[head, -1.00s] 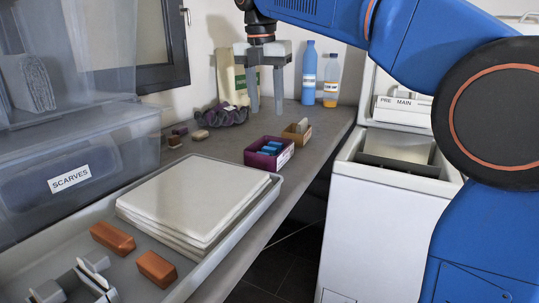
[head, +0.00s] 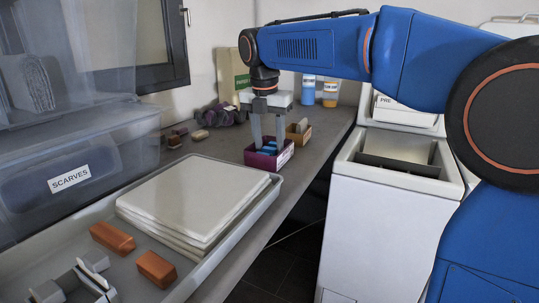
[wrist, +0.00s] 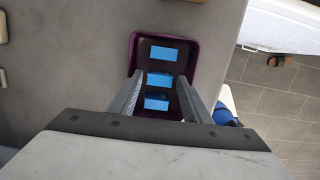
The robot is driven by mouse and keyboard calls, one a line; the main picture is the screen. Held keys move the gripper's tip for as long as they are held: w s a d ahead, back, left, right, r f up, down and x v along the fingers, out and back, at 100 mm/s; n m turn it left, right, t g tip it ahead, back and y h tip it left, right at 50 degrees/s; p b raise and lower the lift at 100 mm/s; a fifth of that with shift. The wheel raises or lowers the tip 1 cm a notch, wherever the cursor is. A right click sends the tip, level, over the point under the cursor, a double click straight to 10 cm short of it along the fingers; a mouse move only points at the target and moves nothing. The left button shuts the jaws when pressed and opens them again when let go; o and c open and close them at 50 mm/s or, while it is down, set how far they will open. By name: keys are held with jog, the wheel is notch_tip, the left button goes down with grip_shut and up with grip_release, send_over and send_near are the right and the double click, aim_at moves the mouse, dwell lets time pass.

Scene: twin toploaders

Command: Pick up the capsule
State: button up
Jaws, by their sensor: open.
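Blue capsules lie in a purple open box (head: 266,168) on the counter; they show small in the head view (head: 268,150). In the wrist view the box (wrist: 134,50) holds a far capsule (wrist: 164,53), a middle capsule (wrist: 160,80) and a near capsule (wrist: 156,103) in a row. My gripper (head: 269,140) points down over the box, its fingertips at about the rim. It is open and empty. In the wrist view its fingers (wrist: 160,78) stand on either side of the middle and near capsules. I cannot tell how deep the tips reach.
A tan box (head: 298,132) stands close behind the purple box. A grey tray (head: 228,222) with stacked white sheets (head: 190,200) lies nearer, at left. The white toploader (head: 385,235) stands right of the counter. Bottles (head: 308,92) stand at the back.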

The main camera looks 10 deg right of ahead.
jog(key=shift+f, duration=0.15)
jog(key=c, duration=0.8)
notch_tip(320, 180, up, 10)
dwell(0.4)
